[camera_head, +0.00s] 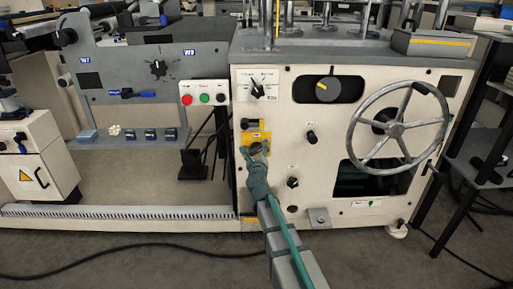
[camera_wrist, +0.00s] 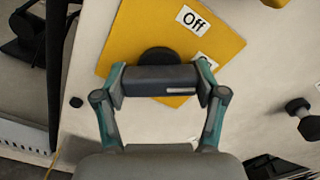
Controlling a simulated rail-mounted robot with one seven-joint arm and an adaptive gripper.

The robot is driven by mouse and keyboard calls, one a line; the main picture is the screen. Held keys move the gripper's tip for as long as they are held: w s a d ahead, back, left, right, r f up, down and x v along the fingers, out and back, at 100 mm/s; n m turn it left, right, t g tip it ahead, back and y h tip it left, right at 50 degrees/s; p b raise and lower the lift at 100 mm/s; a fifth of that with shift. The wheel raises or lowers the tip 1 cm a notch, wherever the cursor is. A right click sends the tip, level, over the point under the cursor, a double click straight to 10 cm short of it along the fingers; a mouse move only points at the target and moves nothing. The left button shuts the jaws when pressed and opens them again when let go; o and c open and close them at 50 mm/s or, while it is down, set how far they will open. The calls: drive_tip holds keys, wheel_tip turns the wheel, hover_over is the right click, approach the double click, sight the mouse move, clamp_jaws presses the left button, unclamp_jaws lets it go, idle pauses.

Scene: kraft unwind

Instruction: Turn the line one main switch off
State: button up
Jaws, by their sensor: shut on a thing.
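The main switch is a dark handle (camera_wrist: 155,73) on a yellow plate (camera_wrist: 130,40), on the front of the cream machine cabinet. The plate also shows in the head view (camera_head: 265,136). My gripper (camera_head: 256,149) reaches up to it from below. In the wrist view my gripper (camera_wrist: 160,82) is shut on the handle, one finger at each end. An "Off" label (camera_wrist: 193,19) is readable above and right of the handle. A second label (camera_wrist: 207,61) is mostly hidden behind the right finger. A pale mark shows on the handle's right part.
Above is a white panel with a black selector (camera_head: 257,89). A large handwheel (camera_head: 397,127) stands out at right. Black knobs (camera_head: 311,137) sit near my arm. Red, green and black buttons (camera_head: 204,98) are at left. A cable (camera_head: 130,249) lies on the floor.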

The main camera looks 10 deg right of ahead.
drive_tip(key=n+p, duration=0.3)
drive_tip(key=n, duration=0.2)
drive_tip(key=shift+r+n+p, duration=0.15)
drive_tip(key=shift+n+p, duration=0.15)
drive_tip(key=n+p, duration=0.3)
drive_tip(key=n, duration=0.2)
drive_tip(key=shift+p, duration=0.3)
drive_tip(key=shift+n, duration=0.3)
drive_tip(key=o, duration=1.1)
drive_tip(key=shift+o, duration=0.2)
drive_tip(key=shift+s, duration=0.1)
drive_tip(key=s+a, duration=0.1)
drive_tip(key=s, duration=1)
drive_tip(key=shift+s+a, duration=0.35)
drive_tip(key=shift+a, duration=0.05)
